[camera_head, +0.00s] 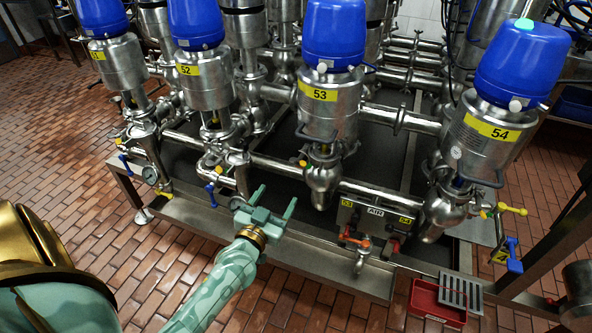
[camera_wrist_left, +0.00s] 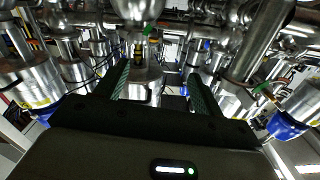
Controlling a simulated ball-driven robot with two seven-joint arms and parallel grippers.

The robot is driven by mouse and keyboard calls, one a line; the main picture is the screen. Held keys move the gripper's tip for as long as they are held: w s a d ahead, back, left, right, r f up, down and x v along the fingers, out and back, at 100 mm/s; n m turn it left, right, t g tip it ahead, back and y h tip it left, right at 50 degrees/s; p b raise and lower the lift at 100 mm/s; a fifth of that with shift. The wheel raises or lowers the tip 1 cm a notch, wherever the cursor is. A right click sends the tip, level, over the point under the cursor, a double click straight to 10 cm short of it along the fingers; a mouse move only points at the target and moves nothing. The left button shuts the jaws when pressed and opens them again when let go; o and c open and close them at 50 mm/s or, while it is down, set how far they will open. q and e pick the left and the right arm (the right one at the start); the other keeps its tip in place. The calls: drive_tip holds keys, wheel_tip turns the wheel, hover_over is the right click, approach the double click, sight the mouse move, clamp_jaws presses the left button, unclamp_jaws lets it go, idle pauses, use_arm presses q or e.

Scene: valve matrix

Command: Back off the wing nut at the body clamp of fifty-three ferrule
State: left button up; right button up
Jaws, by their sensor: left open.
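Valve 53 (camera_head: 330,95), a steel body with a blue cap and a yellow "53" label, stands right of centre in the head view. Its lower neck and body (camera_head: 321,175) narrow to a rounded steel bottom, with a small yellow part beside it. I cannot make out the wing nut on its clamp. My left gripper (camera_head: 277,199), pale green, is open and empty, below and left of that bottom, apart from it. In the left wrist view the open fingers (camera_wrist_left: 158,76) frame a steel cylinder (camera_wrist_left: 145,88) beyond them; which valve it is I cannot tell. My right gripper is not in view.
Valve 52 (camera_head: 201,75) stands left and valve 54 (camera_head: 490,130) right, with pipes between. A red tray (camera_head: 437,303) lies on the brick floor. The floor at front left is open.

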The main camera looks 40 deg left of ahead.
sight(299, 161)
use_arm(q)
drive_tip(key=b+x, duration=0.1)
drive_tip(key=x, duration=0.4)
drive_tip(key=b+x, duration=0.2)
drive_tip(key=x, duration=0.4)
drive_tip(key=shift+w+f, duration=0.2)
drive_tip(key=shift+w, duration=0.05)
drive_tip(key=shift+w+a+r, duration=0.15)
drive_tip(key=shift+w+a, duration=0.05)
drive_tip(key=shift+w, duration=0.35)
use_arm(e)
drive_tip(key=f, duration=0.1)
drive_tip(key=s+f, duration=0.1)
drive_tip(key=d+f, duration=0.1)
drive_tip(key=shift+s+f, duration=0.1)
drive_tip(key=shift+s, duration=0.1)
use_arm(q)
drive_tip(key=c, duration=1)
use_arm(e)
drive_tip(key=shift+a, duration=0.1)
